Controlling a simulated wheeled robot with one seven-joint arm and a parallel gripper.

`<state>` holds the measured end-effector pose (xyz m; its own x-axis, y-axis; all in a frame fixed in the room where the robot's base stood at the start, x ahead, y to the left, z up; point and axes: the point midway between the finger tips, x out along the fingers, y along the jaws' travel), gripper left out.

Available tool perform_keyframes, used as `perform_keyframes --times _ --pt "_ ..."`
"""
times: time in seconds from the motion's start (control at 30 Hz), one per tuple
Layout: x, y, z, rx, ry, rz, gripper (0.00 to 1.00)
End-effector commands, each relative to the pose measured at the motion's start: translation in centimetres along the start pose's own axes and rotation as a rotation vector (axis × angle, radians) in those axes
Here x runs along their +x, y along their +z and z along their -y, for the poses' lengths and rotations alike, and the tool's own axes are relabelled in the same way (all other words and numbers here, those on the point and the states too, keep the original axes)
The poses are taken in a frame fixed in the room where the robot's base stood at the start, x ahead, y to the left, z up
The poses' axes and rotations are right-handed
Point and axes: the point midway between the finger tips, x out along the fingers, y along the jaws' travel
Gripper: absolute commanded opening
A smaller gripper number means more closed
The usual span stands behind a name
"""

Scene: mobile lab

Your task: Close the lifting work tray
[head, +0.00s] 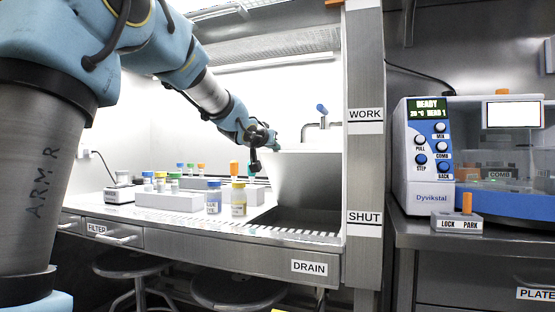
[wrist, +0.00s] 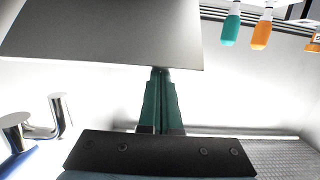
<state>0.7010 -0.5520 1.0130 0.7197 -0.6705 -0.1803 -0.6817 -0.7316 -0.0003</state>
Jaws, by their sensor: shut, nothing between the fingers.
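The lifting work tray (head: 308,175) appears as a pale grey panel standing raised in the right part of the cabinet, over a dark recess (head: 300,218). In the wrist view its grey plate (wrist: 100,35) fills the upper left. My gripper (head: 254,168) hangs at the left side of the raised panel in the head view. In the wrist view the green fingers (wrist: 160,74) are together and empty, with their tips at the plate's edge. I cannot tell whether they touch it. The tray's hinge is not clear to see.
A blue bottle (head: 213,197) and a yellow bottle (head: 239,197) stand on the bench left of the recess, near a white rack (head: 165,200) and several small vials. A tap (head: 322,118) stands behind the panel. A steel post (head: 364,160) bounds the opening at right.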

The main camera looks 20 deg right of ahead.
Motion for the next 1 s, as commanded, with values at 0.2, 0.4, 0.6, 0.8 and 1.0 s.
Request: perform_keyframes --times 0.2,0.4,0.6,0.8,1.0 --pt "-0.7 3.2 0.3 0.001 -0.001 -0.08 0.0" --pt "-1.8 4.9 0.3 0.0 0.0 -0.155 0.0" --pt "-2.8 6.4 0.3 0.0 0.0 -0.224 0.0" --pt "-3.5 7.6 0.3 0.0 0.0 -0.28 0.0" --pt "-3.9 8.3 0.3 0.0 0.0 -0.318 0.0"
